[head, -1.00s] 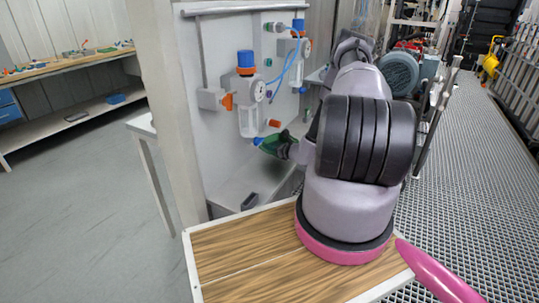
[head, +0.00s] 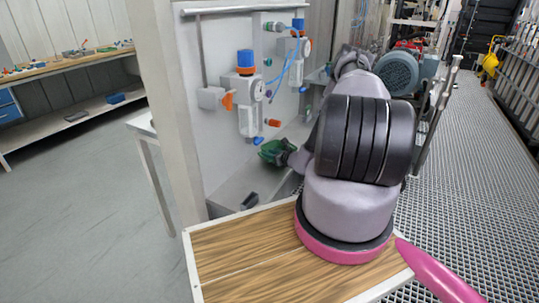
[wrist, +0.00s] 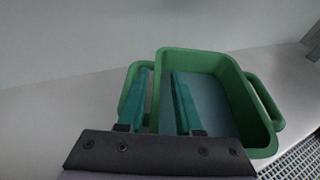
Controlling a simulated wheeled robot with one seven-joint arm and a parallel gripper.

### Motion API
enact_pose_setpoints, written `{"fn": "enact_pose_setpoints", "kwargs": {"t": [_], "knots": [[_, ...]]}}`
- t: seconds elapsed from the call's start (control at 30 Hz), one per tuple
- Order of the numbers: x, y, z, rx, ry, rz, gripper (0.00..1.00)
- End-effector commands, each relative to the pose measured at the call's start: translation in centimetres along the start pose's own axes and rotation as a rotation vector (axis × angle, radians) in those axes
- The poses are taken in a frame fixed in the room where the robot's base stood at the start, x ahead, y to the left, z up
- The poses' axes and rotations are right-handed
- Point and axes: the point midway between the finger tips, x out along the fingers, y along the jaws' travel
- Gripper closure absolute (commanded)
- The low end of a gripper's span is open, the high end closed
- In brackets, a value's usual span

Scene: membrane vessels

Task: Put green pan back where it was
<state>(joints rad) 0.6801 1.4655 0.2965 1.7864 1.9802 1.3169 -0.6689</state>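The green pan (head: 272,153) is at the base of the grey panel in the head view, just left of my arm's end. In the wrist view the pan (wrist: 245,98) is a rectangular tray with a loop handle at each side, over a pale surface. My gripper (wrist: 160,72) has its two teal fingers on either side of the pan's left wall, one in the handle loop and one inside the pan. The fingers stand apart, with a gap showing beside the wall. Contact between the pan's underside and the surface is hidden.
The grey panel with blue-capped filter units (head: 246,90), orange fittings and blue tubing rises behind the pan. A small dark object (head: 250,200) lies on the ledge in front. A wooden-topped surface (head: 240,255) is nearest. A workbench (head: 70,62) stands far left.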

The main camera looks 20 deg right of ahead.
Motion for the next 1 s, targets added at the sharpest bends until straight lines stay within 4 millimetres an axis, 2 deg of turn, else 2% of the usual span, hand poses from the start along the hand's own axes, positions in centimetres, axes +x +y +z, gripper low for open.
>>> {"fn": "enact_pose_setpoints", "kwargs": {"t": [0.17,0.5,0.7,0.83,1.0], "knots": [[-1.0,-0.1,0.2,0.001,0.001,-0.001,0.65],[-8.0,-0.1,0.3,0.002,0.002,-0.002,0.65],[-11.0,0.0,0.3,0.000,0.000,-0.001,0.65],[-11.9,0.0,0.3,0.001,0.000,0.000,0.65],[-12.1,0.0,0.3,0.000,-0.001,0.000,0.65]]}}
